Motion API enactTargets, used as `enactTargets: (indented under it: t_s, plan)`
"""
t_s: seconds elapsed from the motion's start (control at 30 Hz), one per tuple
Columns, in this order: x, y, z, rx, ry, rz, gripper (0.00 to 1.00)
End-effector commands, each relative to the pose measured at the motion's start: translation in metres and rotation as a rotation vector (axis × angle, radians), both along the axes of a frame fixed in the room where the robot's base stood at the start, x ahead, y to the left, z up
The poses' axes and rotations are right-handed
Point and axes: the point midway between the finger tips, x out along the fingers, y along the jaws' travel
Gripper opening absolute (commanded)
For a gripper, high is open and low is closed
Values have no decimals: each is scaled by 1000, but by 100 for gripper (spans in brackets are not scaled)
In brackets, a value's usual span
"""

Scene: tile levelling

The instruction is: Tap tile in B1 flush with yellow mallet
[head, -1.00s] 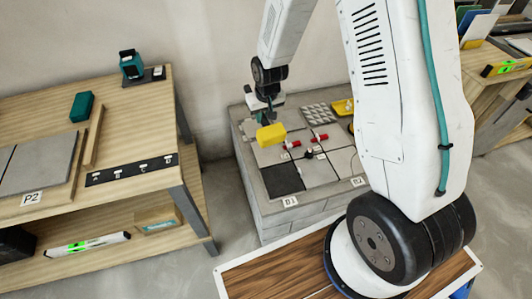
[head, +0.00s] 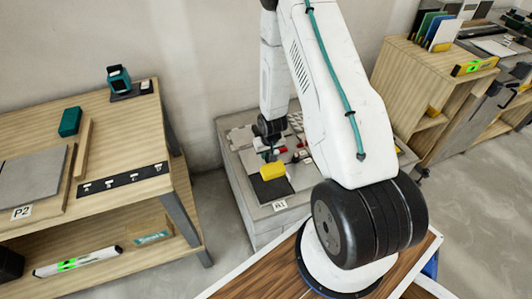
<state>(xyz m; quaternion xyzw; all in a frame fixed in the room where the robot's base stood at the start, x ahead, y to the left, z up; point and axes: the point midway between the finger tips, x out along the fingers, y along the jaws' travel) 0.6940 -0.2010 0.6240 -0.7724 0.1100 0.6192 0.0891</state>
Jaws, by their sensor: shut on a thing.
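My gripper (head: 268,152) is shut on the yellow mallet; its handle is mostly hidden by the gripper. The yellow mallet head (head: 273,171) hangs over the near-left part of the grey block platform (head: 250,212). A dark tile (head: 271,189) lies in the near-left cell just below the mallet head, behind a small white label (head: 279,205) that I read only doubtfully. I cannot tell whether the mallet touches the tile, or whether the tile is level with its neighbours. My arm hides much of the platform's right side.
A wooden bench (head: 120,120) stands on the left with a teal block (head: 70,121), a teal device (head: 119,80) and a dark strip (head: 123,178). Wooden shelving (head: 392,75) stands at the right. Floor shows between bench and platform.

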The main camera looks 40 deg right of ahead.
Motion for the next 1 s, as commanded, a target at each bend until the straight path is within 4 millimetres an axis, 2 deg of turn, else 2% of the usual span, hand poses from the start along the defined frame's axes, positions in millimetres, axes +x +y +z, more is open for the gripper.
enactTargets:
  t_s: [0.5, 0.7, 0.87, 1.0]
  plan:
    - [0, 1, -63, 1, 3, 3, 0]
    - [0, 1, -79, 1, 2, 2, 0]
    - [1, 1, -77, 0, -1, 2, 0]
    - [1, 1, -58, 0, -2, 3, 0]
